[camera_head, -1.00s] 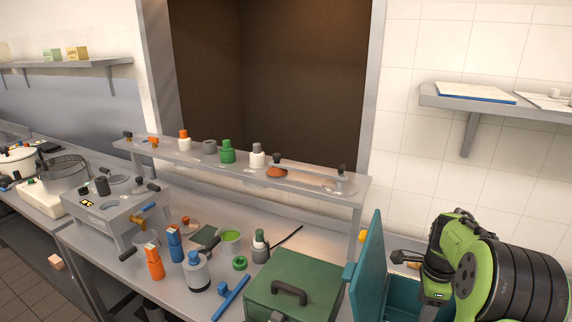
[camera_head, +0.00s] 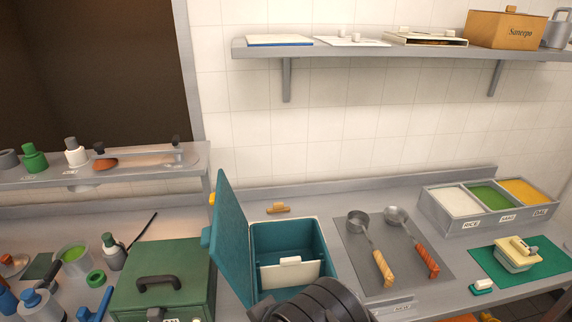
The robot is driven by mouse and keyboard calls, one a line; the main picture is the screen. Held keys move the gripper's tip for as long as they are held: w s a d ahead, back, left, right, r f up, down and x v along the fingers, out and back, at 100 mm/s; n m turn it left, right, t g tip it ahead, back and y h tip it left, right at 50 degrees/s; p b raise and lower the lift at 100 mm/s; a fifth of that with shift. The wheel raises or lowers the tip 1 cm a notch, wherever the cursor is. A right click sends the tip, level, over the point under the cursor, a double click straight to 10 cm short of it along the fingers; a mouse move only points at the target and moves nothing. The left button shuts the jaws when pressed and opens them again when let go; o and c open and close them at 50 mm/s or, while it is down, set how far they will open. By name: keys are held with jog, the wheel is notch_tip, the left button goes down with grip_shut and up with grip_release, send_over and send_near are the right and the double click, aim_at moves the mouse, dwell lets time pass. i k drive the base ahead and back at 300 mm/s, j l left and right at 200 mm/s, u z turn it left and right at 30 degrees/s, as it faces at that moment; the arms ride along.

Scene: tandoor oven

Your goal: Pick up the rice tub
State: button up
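A grey rack (camera_head: 470,226) stands at the right of the counter against the wall, with three filled sections. The section with white contents (camera_head: 456,199), at its left end, has the label RICE (camera_head: 471,225) below it on the rack's front. I cannot tell whether this section is a separate tub. Green and yellow contents fill the other two sections. A black ridged part of my arm shows at the bottom centre, well left of the rack. My gripper's fingers cannot be made out.
A teal open box (camera_head: 314,243) and green case (camera_head: 192,277) stand left. Two ladles (camera_head: 371,245) (camera_head: 412,237) lie on a grey mat (camera_head: 351,259). A small lidded container (camera_head: 515,262) sits on a green mat (camera_head: 546,248) before the rack. A shelf (camera_head: 350,48) runs above.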

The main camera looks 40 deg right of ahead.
aim_at(509, 265)
jog(key=z, duration=3.1)
